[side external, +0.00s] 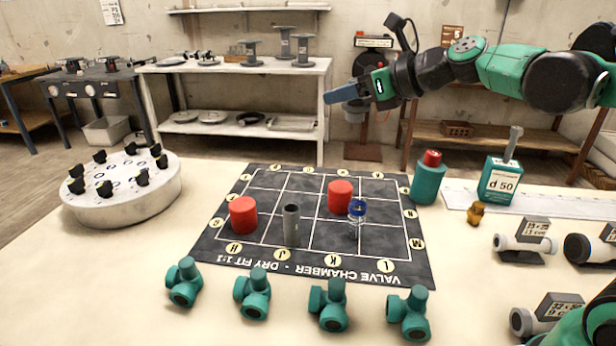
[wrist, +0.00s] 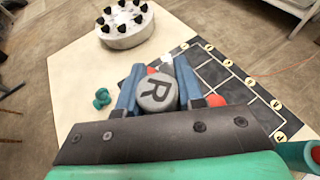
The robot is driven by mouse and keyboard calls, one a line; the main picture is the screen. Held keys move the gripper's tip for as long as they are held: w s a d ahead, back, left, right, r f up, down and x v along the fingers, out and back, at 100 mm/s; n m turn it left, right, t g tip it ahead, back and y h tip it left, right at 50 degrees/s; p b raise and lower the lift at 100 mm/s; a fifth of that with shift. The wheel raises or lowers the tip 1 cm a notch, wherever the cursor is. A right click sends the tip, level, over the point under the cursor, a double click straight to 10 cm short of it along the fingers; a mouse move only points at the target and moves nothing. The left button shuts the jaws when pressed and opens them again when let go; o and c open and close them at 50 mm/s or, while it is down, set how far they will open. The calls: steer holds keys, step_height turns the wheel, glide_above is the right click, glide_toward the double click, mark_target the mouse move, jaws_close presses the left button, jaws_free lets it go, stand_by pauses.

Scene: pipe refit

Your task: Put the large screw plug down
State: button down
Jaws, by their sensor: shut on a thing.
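My gripper (side external: 330,97) is raised well above the table, its blue fingers pointing left in the side external view.
Two red cylinders (side external: 243,215), a grey upright tube (side external: 292,226) and a blue-ringed clear piece (side external: 357,216) stand on the mat. Several teal fittings (side external: 252,295) line its front. A round white stand (side external: 122,205) with black knobs is left. A teal bottle (side external: 427,186) stands right.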

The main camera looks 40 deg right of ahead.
steer(key=w+a+f+n+g+y, duration=0.1)
steer(key=w+a+n+g+y, duration=0.2)
steer(key=a, duration=0.7)
steer(key=w+a+f+n+g+y, duration=0.15)
steer(key=a+n+y, duration=0.25)
steer(key=a, duration=0.6)
steer(key=s+a+f+n+g+y, duration=0.1)
steer(key=s+a+f+n+g, duration=0.1)
steer(key=a, duration=0.5)
steer(key=s+a+f+n+g+y, duration=0.1)
steer(key=s+a+n+g, duration=0.2)
steer(key=a, duration=0.5)
steer(key=shift+s+f+n+g, duration=0.3)
steer(key=shift+s+f+g, duration=0.05)
steer(key=shift+s+g, duration=0.1)
steer(key=shift+w, duration=0.1)
step_height(320, 180, down, 20)
steer(key=shift+r, duration=0.2)
steer(key=shift+f, duration=0.15)
